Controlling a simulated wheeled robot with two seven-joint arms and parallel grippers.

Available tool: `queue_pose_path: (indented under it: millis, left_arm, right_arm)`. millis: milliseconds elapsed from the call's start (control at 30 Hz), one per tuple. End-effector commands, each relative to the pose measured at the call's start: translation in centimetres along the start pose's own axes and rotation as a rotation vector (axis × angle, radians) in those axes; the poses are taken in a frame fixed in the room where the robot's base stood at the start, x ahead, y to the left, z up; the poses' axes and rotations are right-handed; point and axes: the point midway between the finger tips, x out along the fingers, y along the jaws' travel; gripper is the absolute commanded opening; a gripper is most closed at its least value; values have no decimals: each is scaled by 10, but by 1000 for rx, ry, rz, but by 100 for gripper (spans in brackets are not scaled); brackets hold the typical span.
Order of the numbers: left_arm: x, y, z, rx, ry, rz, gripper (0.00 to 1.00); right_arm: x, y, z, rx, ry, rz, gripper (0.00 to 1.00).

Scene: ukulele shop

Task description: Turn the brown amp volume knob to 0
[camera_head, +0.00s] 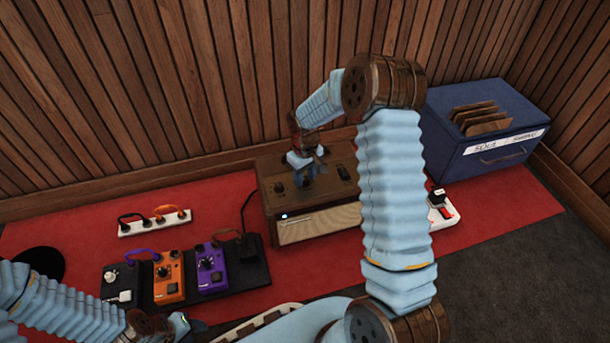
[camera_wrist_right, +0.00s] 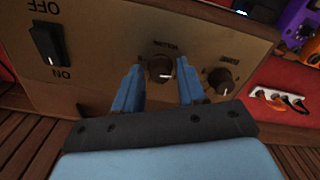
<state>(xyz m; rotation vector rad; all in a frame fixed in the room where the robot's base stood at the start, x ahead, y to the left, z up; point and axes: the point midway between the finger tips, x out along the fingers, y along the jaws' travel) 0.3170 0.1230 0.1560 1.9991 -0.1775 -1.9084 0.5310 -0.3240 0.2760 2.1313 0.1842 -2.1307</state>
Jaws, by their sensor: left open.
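The brown amp (camera_head: 267,213) stands on the red carpet against the wall, with controls on its top panel. My right gripper (camera_head: 305,172) is over that panel and hides part of it. In the right wrist view the gripper (camera_wrist_right: 160,84) is open, one finger on each side of a dark round knob (camera_wrist_right: 160,68) with a white mark. I cannot tell whether the fingers touch it. Its small label is too blurred to read surely. A second knob (camera_wrist_right: 222,80) is to the right, outside the fingers. My left gripper (camera_head: 182,324) is at the bottom left, away from the amp.
An ON/OFF switch (camera_wrist_right: 48,43) is on the amp panel. A pedalboard (camera_head: 257,262) with orange (camera_head: 167,279) and purple (camera_head: 211,268) pedals lies left of the amp. A power strip (camera_head: 155,222) is behind it. A blue record crate (camera_head: 480,110) stands at the right.

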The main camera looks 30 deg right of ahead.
Motion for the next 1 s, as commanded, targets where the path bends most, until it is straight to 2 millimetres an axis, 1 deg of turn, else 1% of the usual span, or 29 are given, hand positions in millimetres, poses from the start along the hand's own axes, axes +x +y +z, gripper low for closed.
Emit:
queue_pose_path:
  millis: [33,67,100,367,467,567,800,900,1000]
  left_arm:
    - [0,0,0,0,0,0,43]
    - [0,0,0,0,0,0,43]
    - [0,0,0,0,0,0,43]
    - [0,0,0,0,0,0,43]
    - [-3,1,0,0,0,0,43]
    - [-7,3,0,0,-1,0,43]
    - [-19,7,1,1,-5,0,43]
    - [-23,9,1,1,-5,0,43]
    - [-26,9,1,1,-5,0,43]
  right_arm:
    - [0,0,0,0,0,0,49]
    - [0,0,0,0,0,0,54]
    - [0,0,0,1,0,0,55]
    - [-1,0,0,1,0,0,55]
    - [-10,0,0,1,1,0,55]
    - [-27,0,-1,0,3,1,55]
    - [-87,0,-1,1,4,1,55]
    - [-108,0,-1,1,4,1,55]
    - [-124,0,-1,1,3,0,55]
